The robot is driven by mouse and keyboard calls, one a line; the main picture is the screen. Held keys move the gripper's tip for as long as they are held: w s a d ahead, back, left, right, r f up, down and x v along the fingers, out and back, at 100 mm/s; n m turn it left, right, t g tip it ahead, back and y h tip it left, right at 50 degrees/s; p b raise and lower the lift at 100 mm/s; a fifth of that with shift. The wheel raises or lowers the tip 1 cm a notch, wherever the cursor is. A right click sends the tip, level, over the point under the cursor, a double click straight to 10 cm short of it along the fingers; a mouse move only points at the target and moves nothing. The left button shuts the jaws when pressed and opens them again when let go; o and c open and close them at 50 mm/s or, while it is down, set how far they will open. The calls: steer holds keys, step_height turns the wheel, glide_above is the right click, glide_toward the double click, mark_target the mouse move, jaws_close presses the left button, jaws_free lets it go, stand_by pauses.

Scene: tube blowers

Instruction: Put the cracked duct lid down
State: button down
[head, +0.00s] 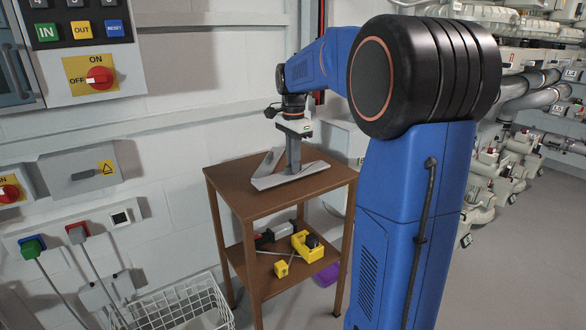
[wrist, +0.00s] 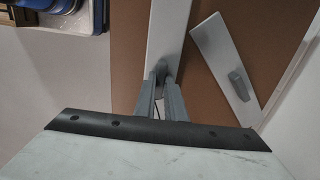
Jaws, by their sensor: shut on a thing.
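The duct lid (head: 312,170) is a long pale grey plate at the top of the brown table. In the wrist view the lid (wrist: 166,35) runs upward from my fingers. My gripper (head: 292,167) points down and is shut on the lid's small grey handle. The fingers (wrist: 160,85) hide part of that handle. A second grey plate (wrist: 222,50) with its own handle lies beside the lid, with brown tabletop between them in the wrist view; it also shows in the head view (head: 268,162). I cannot tell whether the held lid touches the tabletop. No crack is clear.
The brown table (head: 228,178) has bare top around the plates. Its lower shelf holds a yellow tool (head: 308,246), a yellow block (head: 281,268) and other small items. A white wire basket (head: 185,308) stands at front left. Wall panels stand behind; pipework is at right.

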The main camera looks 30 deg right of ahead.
steer(key=shift+f, duration=0.95)
steer(key=c, duration=1.8)
jaws_free()
steer(key=shift+r, duration=0.1)
step_height(320, 180, up, 12)
steer(key=shift+f, duration=0.1)
